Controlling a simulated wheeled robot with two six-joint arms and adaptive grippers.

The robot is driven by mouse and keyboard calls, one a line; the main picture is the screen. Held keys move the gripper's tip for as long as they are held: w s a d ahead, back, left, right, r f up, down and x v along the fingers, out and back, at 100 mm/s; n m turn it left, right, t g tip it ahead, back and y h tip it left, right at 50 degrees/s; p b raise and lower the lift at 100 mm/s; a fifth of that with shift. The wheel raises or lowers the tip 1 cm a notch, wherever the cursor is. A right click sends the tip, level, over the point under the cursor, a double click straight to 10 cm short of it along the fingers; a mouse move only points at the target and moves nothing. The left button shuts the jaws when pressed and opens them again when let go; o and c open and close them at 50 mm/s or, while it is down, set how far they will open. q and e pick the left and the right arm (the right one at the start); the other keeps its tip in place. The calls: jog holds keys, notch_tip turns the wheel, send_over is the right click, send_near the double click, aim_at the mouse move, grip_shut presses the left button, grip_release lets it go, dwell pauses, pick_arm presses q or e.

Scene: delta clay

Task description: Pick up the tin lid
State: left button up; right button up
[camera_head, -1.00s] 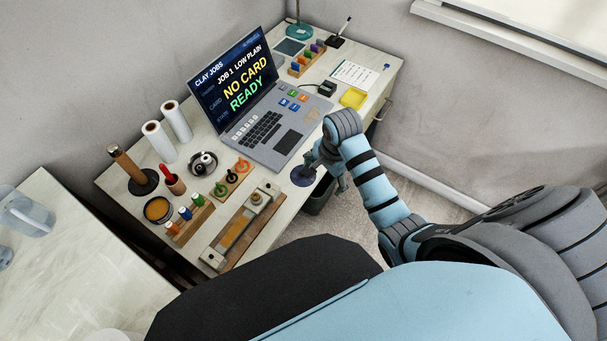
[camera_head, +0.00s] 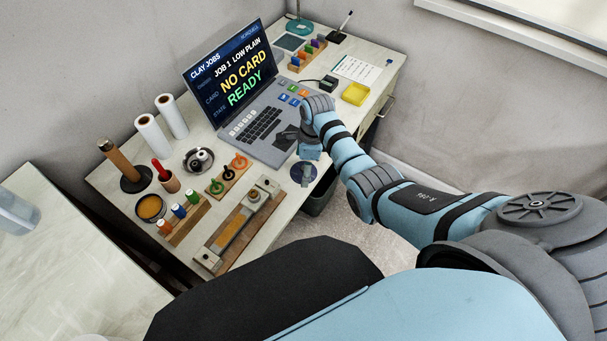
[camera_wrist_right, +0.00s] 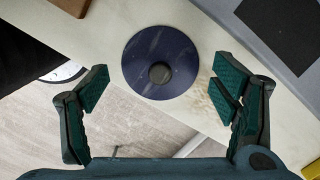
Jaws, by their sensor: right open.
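The tin lid (camera_head: 297,174) is a dark blue disc lying flat on the desk near its front edge, below the laptop. In the right wrist view the lid (camera_wrist_right: 137,50) shows whole, with a small dark round knob (camera_wrist_right: 160,73) at its middle. My right gripper (camera_head: 306,160) is above the lid and partly covers it in the head view. In the right wrist view the gripper's fingers (camera_wrist_right: 163,84) are wide apart, one to each side of the lid, with nothing between them. My left gripper is not in view.
The laptop (camera_head: 262,125) stands just behind the lid. A wooden board with a slab (camera_head: 240,225) lies to the left, and a rack with coloured rings (camera_head: 228,178) behind it. An open tin (camera_head: 151,208) stands further left.

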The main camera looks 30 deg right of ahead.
jog(key=shift+f, duration=0.15)
jog(key=shift+c, duration=0.7)
jog(key=shift+s, duration=0.1)
grip_shut()
jog(key=r+p, duration=0.3)
jog(key=r, duration=0.5)
jog(key=shift+w+p, duration=0.2)
jog(key=shift+p, duration=0.15)
notch_tip(320, 180, up, 12)
jog(key=p, duration=0.3)
jog(key=shift+s, duration=0.1)
